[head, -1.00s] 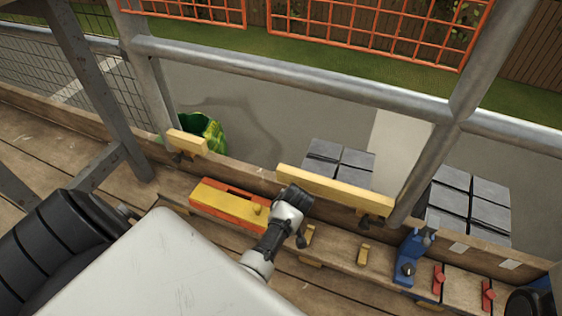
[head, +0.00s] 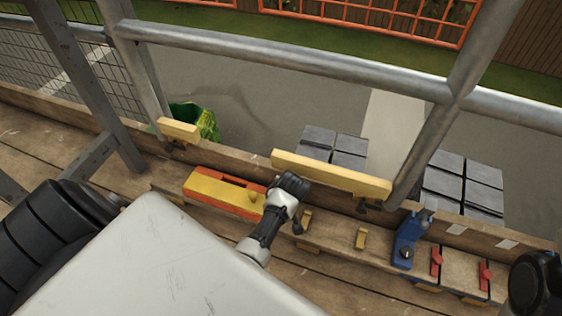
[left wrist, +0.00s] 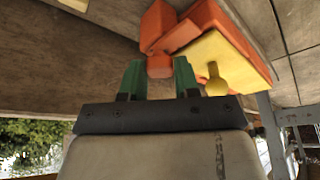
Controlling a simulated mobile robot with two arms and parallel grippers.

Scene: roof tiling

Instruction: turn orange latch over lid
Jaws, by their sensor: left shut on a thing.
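An orange box (head: 194,203) with a yellow lid (head: 222,196) lies on the wooden plank ledge. The left wrist view shows the box (left wrist: 206,17) close up, with the yellow lid (left wrist: 222,55) and its yellow knob (left wrist: 215,82). An orange latch piece (left wrist: 158,64) sticks out beside the lid. My left gripper (left wrist: 158,75) is shut on the latch, its green fingers on either side. In the head view my left gripper (head: 292,184) is at the right end of the box, and its fingertips and the latch are hidden.
Yellow boards (head: 330,174) are fixed along the ledge behind my gripper. A blue clamp (head: 406,243) and red clips (head: 436,261) sit on the ledge to the right. Grey scaffold poles (head: 300,62) cross above. Dark tile stacks (head: 463,190) stand beyond the edge.

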